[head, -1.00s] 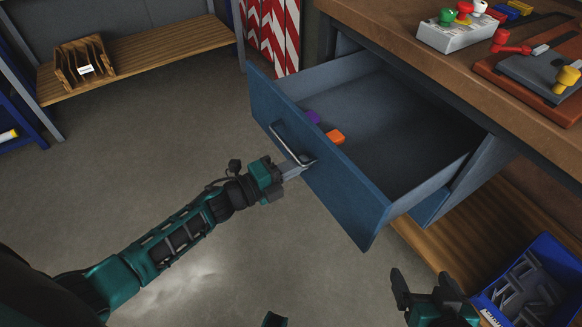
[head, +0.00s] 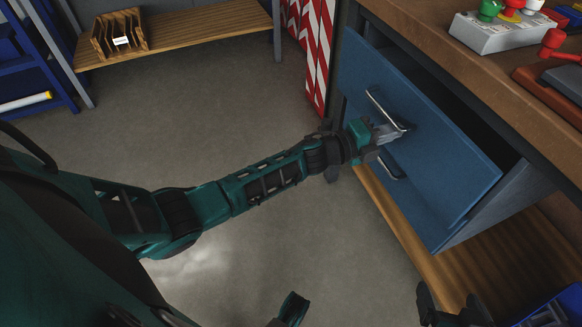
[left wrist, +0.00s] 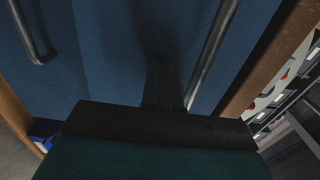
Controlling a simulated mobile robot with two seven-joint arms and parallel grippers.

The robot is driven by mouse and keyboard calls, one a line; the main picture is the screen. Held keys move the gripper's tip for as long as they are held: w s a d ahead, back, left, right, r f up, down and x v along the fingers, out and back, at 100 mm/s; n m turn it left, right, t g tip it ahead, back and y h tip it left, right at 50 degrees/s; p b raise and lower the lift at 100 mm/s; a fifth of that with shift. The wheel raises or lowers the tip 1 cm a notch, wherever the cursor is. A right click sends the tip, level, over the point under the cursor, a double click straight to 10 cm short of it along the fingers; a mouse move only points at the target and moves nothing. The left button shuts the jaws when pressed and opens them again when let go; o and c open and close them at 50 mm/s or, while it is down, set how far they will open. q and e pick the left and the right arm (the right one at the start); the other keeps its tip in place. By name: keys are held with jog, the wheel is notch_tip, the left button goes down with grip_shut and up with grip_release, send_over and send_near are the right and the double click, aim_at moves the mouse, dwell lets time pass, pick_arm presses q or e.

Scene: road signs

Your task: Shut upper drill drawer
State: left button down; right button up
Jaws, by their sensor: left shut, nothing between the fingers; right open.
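The upper drawer (head: 430,105) has a blue front with a metal bar handle (head: 388,108). My left gripper (head: 398,132) is shut at the lower right end of this handle, against or very near the front. I cannot tell whether it touches the handle. In the left wrist view the upper handle (left wrist: 212,50) runs beside the dark fingers. My right gripper (head: 450,303) is open and empty at the bottom edge, away from the drawer.
A lower drawer with its own handle (head: 392,167) sits below; this handle also shows in the left wrist view (left wrist: 30,35). A workbench top (head: 440,45) with a grey button box (head: 500,35) overhangs the drawers. A wooden shelf (head: 500,265) lies below. Floor at left is clear.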

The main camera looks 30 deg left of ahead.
aim_at(411, 125)
pick_arm(q)
jog(key=b+x, duration=0.1)
jog(key=x, duration=0.3)
jog(key=shift+d+f+b, duration=0.1)
jog(key=shift+b, duration=0.25)
jog(key=shift+w+d+r, duration=0.35)
jog(key=shift+w, duration=0.15)
pick_arm(e)
jog(key=shift+a+f, duration=0.65)
jog(key=shift+f, duration=0.05)
